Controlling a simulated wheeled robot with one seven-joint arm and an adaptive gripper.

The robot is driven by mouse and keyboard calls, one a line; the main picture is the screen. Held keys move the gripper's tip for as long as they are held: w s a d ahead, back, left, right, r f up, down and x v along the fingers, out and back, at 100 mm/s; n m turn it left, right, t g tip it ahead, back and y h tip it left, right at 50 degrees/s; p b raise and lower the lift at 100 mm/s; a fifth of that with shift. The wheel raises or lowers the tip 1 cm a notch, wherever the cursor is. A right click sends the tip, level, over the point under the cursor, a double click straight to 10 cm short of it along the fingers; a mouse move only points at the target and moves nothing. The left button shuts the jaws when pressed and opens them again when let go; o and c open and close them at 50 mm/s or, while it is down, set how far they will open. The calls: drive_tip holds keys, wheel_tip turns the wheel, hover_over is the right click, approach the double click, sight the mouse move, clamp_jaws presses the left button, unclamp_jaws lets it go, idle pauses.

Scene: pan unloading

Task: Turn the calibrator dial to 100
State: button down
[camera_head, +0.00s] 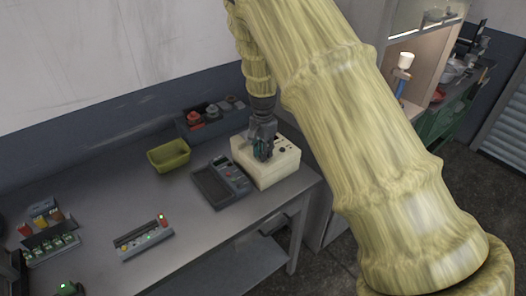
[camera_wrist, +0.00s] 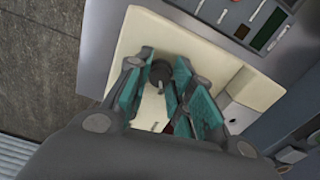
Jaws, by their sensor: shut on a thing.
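The calibrator (camera_head: 282,172) is a cream box near the right end of the bench. In the wrist view its pale top face (camera_wrist: 138,38) lies under my gripper. A dark round dial (camera_wrist: 158,74) stands on that face, between the teal finger pads. My gripper (camera_wrist: 165,68) points down and is shut on the dial; its far finger pads flank the dial on both sides. In the head view my gripper (camera_head: 262,152) is over the box top and hides the dial. The scale and the value set on the dial cannot be read.
A grey meter (camera_head: 230,174) with a dark tray stands close left of the calibrator. A yellow-green bin (camera_head: 168,155) and a blue-grey box with round parts (camera_head: 212,119) lie behind. A strip with lit buttons (camera_head: 144,238) lies front left. The bench middle is clear.

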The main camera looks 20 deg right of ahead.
drive_tip(key=shift+r, duration=0.1)
drive_tip(key=c, duration=1.2)
unclamp_jaws()
wheel_tip(320, 180, up, 12)
